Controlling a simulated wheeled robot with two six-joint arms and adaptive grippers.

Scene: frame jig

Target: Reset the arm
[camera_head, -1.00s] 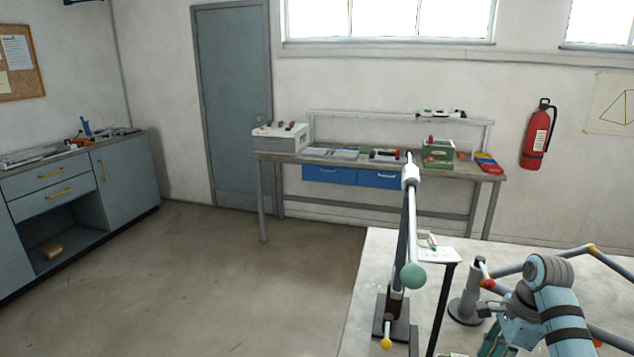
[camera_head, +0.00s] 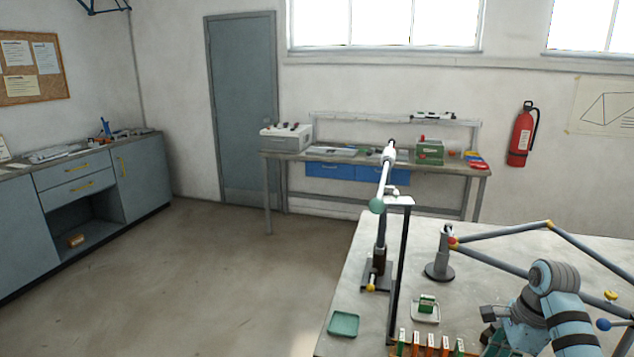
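A hinged jig arm (camera_head: 385,172) with a pale grey bar and a green ball knob (camera_head: 377,205) stands up from a dark base (camera_head: 376,276) at the left part of the near table. The bar is tilted slightly, with its white end up. My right gripper (camera_head: 492,322) is at the lower right over the table, to the right of the jig arm and apart from it. Its fingers are small and partly hidden, so I cannot tell whether it is open. My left gripper is out of view.
A tall dark post (camera_head: 399,262) stands close beside the jig arm. A blue tube frame (camera_head: 500,233) with coloured joints meets a grey clamp post (camera_head: 440,256). A green tray (camera_head: 344,324), a pale tray with a green block (camera_head: 427,304) and a parts rack (camera_head: 430,345) lie nearby.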

